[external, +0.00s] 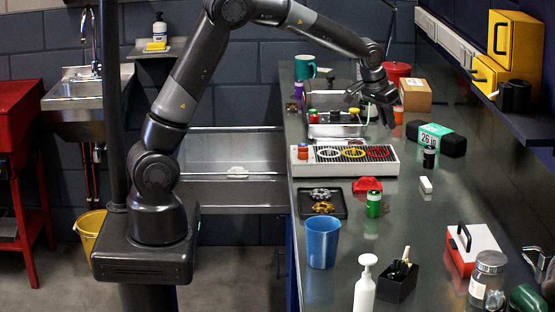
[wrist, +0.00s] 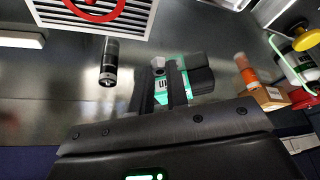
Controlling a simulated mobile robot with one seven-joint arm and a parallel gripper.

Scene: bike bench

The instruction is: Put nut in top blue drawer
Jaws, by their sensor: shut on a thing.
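My gripper (external: 378,98) is above the far part of the bench, over the area of the metal tray, with its fingers pointing down. In the wrist view the gripper (wrist: 160,68) has its two dark fingers close together around a small pale grey piece (wrist: 158,63), which seems to be the nut. Its shape is hard to make out against the green and black box behind it. The nut cannot be made out in the external view. A dark blue cabinet side (external: 291,262) shows at the bench's left edge; the top blue drawer itself is not clearly visible.
The metal tray (external: 322,131) and a white grille unit (external: 312,168) stand near my gripper. A cardboard box (external: 415,95), a green and black box (external: 451,143) and a dark can (external: 429,158) are to the right. A blue cup (external: 322,243) stands at the near left edge.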

